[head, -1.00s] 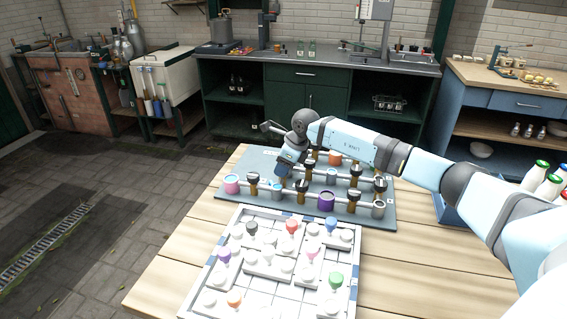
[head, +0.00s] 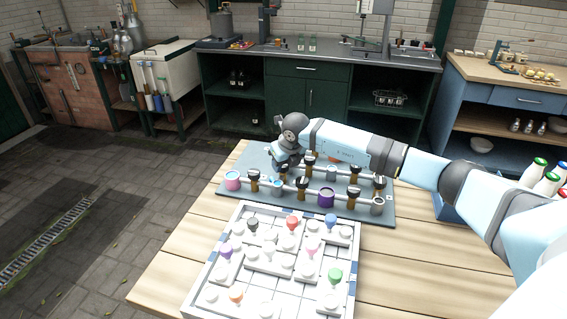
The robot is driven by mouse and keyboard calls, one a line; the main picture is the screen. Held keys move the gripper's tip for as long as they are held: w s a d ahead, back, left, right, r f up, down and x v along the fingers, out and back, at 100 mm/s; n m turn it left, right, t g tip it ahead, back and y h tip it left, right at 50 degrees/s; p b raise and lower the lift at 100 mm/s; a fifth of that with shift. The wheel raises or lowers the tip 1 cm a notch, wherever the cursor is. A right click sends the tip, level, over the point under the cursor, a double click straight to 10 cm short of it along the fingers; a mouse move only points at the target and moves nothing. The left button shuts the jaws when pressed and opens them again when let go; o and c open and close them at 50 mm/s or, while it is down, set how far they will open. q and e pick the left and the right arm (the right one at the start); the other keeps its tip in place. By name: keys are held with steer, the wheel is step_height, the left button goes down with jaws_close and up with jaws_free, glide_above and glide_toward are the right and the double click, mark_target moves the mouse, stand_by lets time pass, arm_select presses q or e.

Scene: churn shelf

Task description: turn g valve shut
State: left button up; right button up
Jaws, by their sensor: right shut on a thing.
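A grey-blue valve board (head: 222,208) lies on the wooden table, carrying pipes, coloured pots and several black-handled valves. In the front row are a left valve (head: 254,180), a middle valve (head: 302,184) and a right valve (head: 354,190). Another valve (head: 309,163) stands behind. No letter is readable, so I cannot tell which is the g valve. My right gripper (head: 283,162) points down over the board's back left part. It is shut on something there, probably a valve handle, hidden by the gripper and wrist. My left gripper is out of view.
A white puzzle tray (head: 196,288) with coloured knobs lies in front of the board. Pots on the board include a pink one (head: 232,180) and a purple one (head: 326,196). Bottles (head: 537,172) stand in a blue crate at the right. Bare table (head: 420,270) is at front right.

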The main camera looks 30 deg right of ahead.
steer(key=shift+m, duration=0.3)
steer(key=o, duration=0.9)
steer(key=v, duration=1.4)
steer(key=shift+w+a+f, duration=0.1)
steer(key=shift+a, duration=0.1)
